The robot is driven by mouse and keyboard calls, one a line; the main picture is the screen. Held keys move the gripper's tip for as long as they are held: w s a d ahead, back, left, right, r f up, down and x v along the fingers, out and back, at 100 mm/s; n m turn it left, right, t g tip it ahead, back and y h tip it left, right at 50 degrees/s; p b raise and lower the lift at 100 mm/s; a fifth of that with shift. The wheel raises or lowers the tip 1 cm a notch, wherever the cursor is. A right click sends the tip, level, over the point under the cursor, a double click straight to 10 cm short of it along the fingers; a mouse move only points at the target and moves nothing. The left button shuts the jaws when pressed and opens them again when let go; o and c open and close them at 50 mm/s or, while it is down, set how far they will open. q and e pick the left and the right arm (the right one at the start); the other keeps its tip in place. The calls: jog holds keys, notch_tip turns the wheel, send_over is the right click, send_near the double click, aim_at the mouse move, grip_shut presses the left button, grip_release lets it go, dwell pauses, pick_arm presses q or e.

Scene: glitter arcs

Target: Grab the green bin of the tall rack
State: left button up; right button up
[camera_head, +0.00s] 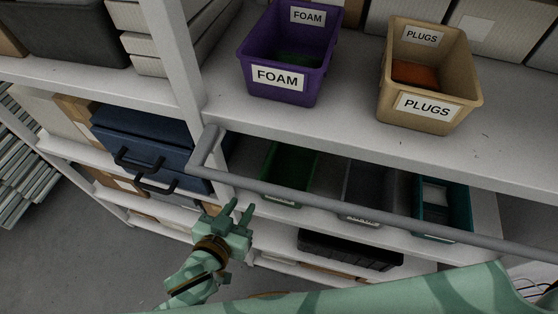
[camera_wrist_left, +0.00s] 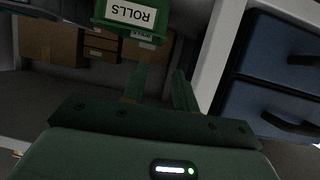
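The green bin (camera_head: 290,168) sits on the middle shelf of the rack, behind the grey rail, which hides part of it in the head view. In the left wrist view the green bin (camera_wrist_left: 128,32) is at the top, its white label reading ROLLS upside down. My left gripper (camera_head: 240,207) is in front of the rack, below and left of the bin and below the rail. Its fingers are apart with nothing between them; they also show in the left wrist view (camera_wrist_left: 160,78), apart from the bin. My right gripper is not in view.
A grey rail (camera_head: 350,207) runs across the shelf front. A grey bin (camera_head: 368,184) and a teal bin (camera_head: 457,208) stand right of the green bin. Blue drawers (camera_head: 150,140) are at left. Purple FOAM (camera_head: 318,82) and tan PLUGS (camera_head: 462,88) bins stand on the shelf above.

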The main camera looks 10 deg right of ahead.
pick_arm(q)
jog(key=b, duration=0.2)
send_near(263, 171)
jog(key=x, duration=0.4)
jog(key=shift+w+d+f+n, duration=0.35)
jog(key=shift+w+d+n, duration=0.1)
jog(key=shift+w, duration=0.15)
jog(key=b+x, duration=0.1)
jog(key=x, duration=0.3)
jog(key=shift+w+f+b, duration=0.2)
jog(key=shift+w+b, duration=0.2)
jog(key=shift+w, duration=0.1)
jog(key=shift+r, duration=0.1)
jog(key=c, duration=0.6)
grip_shut()
